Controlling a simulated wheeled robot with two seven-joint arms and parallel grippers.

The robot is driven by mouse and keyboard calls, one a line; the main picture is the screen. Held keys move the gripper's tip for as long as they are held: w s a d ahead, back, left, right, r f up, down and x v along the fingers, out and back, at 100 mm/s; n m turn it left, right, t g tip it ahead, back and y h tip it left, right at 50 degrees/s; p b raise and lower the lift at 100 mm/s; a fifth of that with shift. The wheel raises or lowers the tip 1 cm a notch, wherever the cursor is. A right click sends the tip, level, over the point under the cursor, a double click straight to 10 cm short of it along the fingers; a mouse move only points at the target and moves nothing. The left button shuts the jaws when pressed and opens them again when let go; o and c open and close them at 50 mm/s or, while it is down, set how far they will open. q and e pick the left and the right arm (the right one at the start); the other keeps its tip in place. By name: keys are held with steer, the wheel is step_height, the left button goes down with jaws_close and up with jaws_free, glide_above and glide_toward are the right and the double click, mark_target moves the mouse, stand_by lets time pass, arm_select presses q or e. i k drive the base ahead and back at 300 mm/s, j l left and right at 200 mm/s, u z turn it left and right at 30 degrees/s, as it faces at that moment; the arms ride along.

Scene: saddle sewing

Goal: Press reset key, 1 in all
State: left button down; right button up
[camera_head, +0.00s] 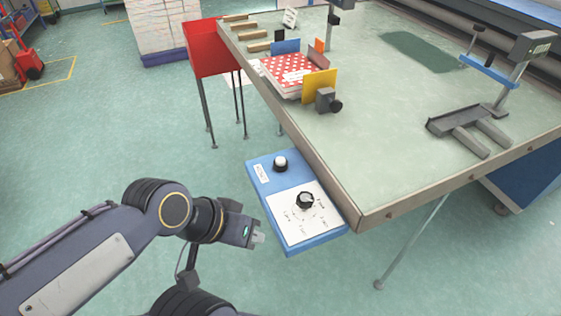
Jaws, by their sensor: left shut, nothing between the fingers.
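A blue control panel (291,240) is fixed beside the table's near left edge. It carries a round white button (280,160) in a dark collar near its far end, with a small white label (262,173) beside it whose text is too small to read. A black rotary knob (305,199) sits on a white dial plate toward the near end. My left gripper (259,238) is shut and empty, just left of the panel's near part. It appears apart from the white button. My right gripper is not in view.
The pale green table (390,150) fills the right side. On it are a red dotted stack (287,74), a yellow plate (319,86), a grey clamp (327,101) and a grey fixture (470,128). A red bin (209,50) stands at the far left corner.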

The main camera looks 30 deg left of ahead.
mark_target(279, 160)
steer(key=i+l+u, duration=0.2)
steer(key=u, duration=0.2)
steer(key=i+l+u, duration=0.15)
steer(key=l+u, duration=0.25)
steer(key=i+l+u, duration=0.15)
steer(key=u, duration=0.25)
